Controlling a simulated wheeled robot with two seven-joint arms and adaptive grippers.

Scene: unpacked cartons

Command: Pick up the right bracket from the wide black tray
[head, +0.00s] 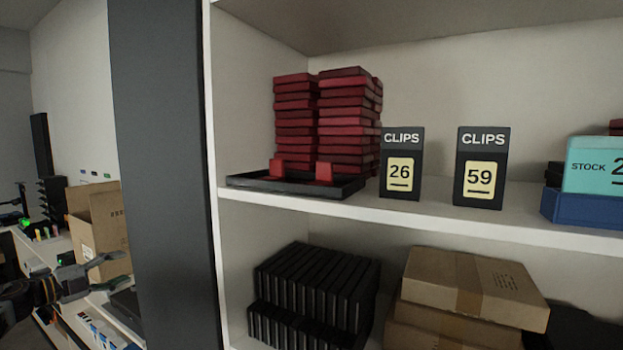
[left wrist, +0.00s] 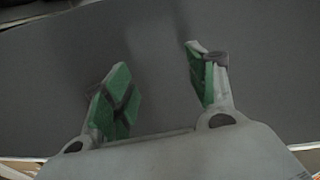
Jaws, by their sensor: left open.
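The wide black tray (head: 255,183) sits on the upper shelf at its left end. Two small red brackets stand upright in it, apart from each other: the right bracket (head: 324,173) and the left bracket (head: 277,167). My left gripper (head: 108,272) is at the lower left, outside the shelf unit and well away from the tray. In the left wrist view its green-padded fingers (left wrist: 160,85) are spread with nothing between them, before a dark grey surface. My right gripper is in neither view.
A dark grey upright panel (head: 160,170) stands between my left gripper and the shelf. Stacked red cases (head: 347,120) rise behind the brackets. Two black CLIPS boxes (head: 401,160) (head: 482,165) stand right of the tray. An open carton (head: 98,215) is at the left.

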